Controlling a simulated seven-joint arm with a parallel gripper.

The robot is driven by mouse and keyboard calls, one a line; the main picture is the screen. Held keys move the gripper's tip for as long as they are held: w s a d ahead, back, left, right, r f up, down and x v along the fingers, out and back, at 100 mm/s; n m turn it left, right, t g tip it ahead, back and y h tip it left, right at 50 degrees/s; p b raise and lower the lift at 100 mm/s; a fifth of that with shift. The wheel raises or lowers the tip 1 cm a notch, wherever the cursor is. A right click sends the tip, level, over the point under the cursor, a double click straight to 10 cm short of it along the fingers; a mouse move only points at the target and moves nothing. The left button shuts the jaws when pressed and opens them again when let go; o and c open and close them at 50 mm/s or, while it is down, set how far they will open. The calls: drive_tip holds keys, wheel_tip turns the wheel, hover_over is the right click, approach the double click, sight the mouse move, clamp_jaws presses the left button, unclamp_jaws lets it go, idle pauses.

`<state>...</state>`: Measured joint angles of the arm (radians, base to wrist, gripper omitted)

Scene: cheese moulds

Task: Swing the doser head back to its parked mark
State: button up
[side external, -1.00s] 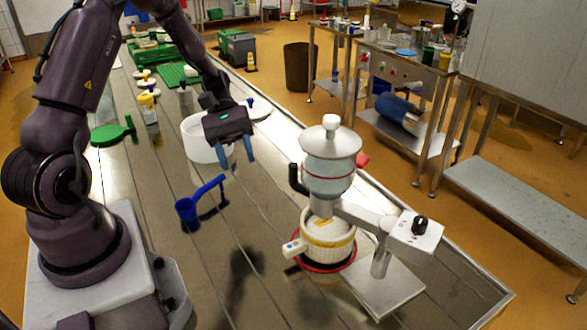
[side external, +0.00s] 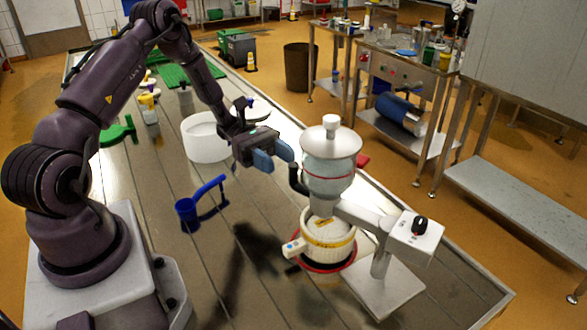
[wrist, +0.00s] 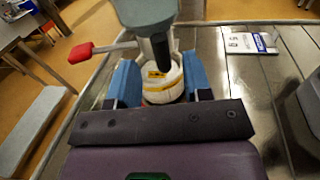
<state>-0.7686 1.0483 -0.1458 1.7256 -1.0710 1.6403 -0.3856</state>
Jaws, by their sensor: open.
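The doser head (side external: 331,165) is a pale hopper with a domed lid, carried on a grey swing arm (side external: 362,217) over a white mould (side external: 328,240). A black handle (side external: 296,178) sticks out of its left side. My gripper (side external: 274,158) is open and empty, with blue fingers just up and left of this handle. In the wrist view my gripper (wrist: 160,80) has the black handle (wrist: 161,48) ahead, in line with the gap between its fingers. I cannot tell whether they touch it. I cannot make out a parked mark.
A red-tipped lever (wrist: 80,53) sticks out beside the head. A white label (wrist: 250,42) shows in the wrist view. The front middle of the table is clear.

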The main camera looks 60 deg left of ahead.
sight(294, 178)
drive_tip(key=shift+x, duration=2.65)
clamp_jaws()
